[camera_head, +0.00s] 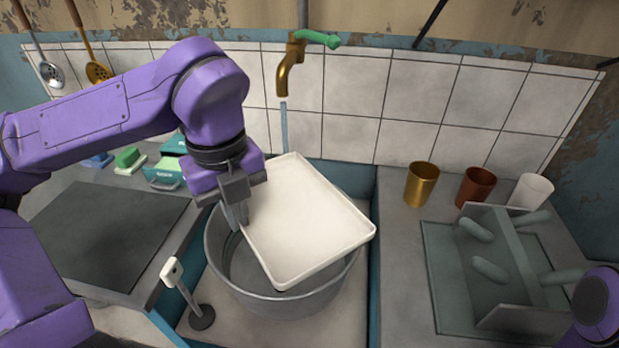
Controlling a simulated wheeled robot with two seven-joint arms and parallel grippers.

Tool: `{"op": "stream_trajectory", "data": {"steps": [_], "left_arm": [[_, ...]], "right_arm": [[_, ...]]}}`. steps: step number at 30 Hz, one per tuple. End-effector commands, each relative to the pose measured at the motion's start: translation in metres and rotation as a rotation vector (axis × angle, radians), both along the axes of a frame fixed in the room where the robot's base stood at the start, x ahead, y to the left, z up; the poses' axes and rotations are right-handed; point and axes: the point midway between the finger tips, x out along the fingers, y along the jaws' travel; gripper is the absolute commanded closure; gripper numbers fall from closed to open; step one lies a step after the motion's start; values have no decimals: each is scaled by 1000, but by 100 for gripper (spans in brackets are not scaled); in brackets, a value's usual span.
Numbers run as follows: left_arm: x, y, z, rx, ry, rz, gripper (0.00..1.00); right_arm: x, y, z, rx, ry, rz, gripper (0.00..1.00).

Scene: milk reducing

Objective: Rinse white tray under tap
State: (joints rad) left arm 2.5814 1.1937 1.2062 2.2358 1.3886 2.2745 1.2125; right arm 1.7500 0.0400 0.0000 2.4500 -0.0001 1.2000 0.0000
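The white tray (305,215) is held tilted above a large grey metal pot (240,270) in the sink. My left gripper (240,215) is at the tray's left edge and looks shut on it; the exact finger contact is partly hidden. The brass tap (287,72) with a green handle (318,39) is on the tiled wall above. A thin bluish stream of water (284,128) runs down from the spout towards the tray's far edge. Part of my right arm shows at the lower right corner; its gripper is not in view.
Gold (421,184), brown (475,188) and white (530,192) cups stand on the right counter behind a grey-green rack (490,268). A white-topped stand (188,293) is left of the pot. A teal box (170,168) and green sponge (128,158) sit at the back left.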

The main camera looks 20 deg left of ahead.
Motion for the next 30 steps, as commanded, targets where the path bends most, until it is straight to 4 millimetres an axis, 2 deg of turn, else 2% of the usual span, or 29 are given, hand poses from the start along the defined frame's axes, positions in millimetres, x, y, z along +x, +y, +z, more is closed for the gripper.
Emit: {"op": "stream_trajectory", "data": {"steps": [14, 30], "left_arm": [[-2, 0, 4, 0, -2, 0, 100], [-48, 1, 40, -1, -3, 0, 100]], "right_arm": [[0, 0, 2, 0, 0, 0, 60], [0, 0, 22, 0, 0, 0, 60]]}}
